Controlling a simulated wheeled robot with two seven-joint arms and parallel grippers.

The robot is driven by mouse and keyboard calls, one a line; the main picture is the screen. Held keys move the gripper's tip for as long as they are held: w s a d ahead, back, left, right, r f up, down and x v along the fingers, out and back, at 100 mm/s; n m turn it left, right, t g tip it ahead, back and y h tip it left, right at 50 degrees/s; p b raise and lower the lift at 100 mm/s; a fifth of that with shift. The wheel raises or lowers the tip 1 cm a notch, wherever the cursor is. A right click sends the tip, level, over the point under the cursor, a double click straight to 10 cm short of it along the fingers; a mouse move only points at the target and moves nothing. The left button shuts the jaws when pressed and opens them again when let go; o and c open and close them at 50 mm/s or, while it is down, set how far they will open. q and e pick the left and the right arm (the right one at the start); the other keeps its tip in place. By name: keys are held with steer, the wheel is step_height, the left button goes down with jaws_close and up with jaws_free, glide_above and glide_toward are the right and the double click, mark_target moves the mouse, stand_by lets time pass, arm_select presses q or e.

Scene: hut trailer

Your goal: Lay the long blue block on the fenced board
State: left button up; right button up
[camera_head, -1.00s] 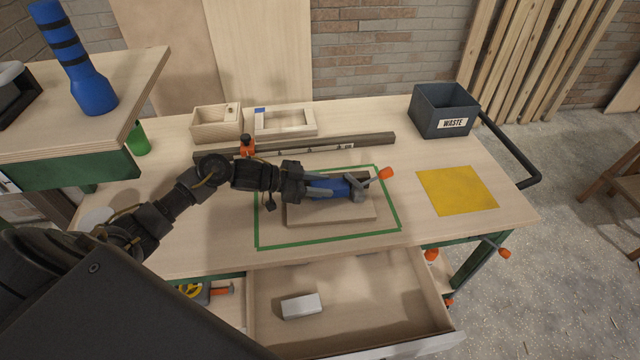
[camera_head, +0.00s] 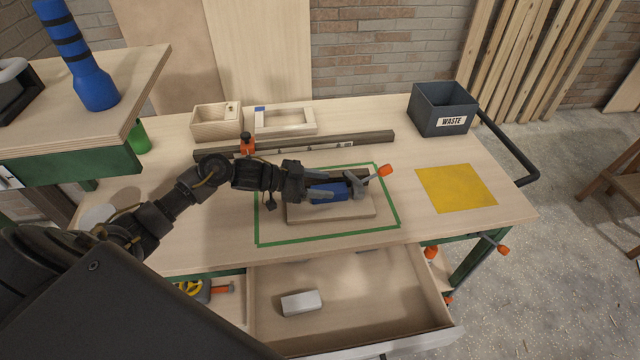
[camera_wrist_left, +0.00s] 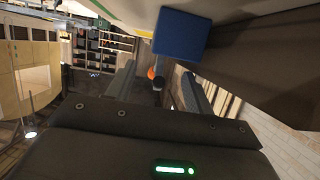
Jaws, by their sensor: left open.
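The long blue block (camera_head: 326,192) lies on the wooden fenced board (camera_head: 335,213), partly hidden under my left gripper. It also shows end-on in the left wrist view (camera_wrist_left: 182,34), beside the dark wood and outside the space between the fingers. The board sits inside a green taped outline; its dark fence (camera_head: 372,175) shows partly at the back. My left gripper (camera_head: 354,190) is open, with its fingers over the block and pointing right. In the wrist view nothing is between the fingers (camera_wrist_left: 158,90). My right gripper is out of view.
A long dark beam (camera_head: 340,144) lies behind. A wooden box (camera_head: 215,130), pale frame (camera_head: 285,130) and waste bin (camera_head: 443,118) stand farther back. An open drawer (camera_head: 400,320) juts out in front.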

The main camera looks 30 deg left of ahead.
arm_select(q)
steer(key=shift+s+a+f, duration=0.1)
steer(key=shift+s+f, duration=0.05)
steer(key=shift+f, duration=0.15)
steer(key=shift+a+r, duration=0.1)
steer(key=shift+a, duration=0.15)
steer(key=r+b+v, duration=0.1)
steer(key=v, duration=1)
steer(key=shift+a, duration=0.2)
steer(key=shift+r, duration=0.1)
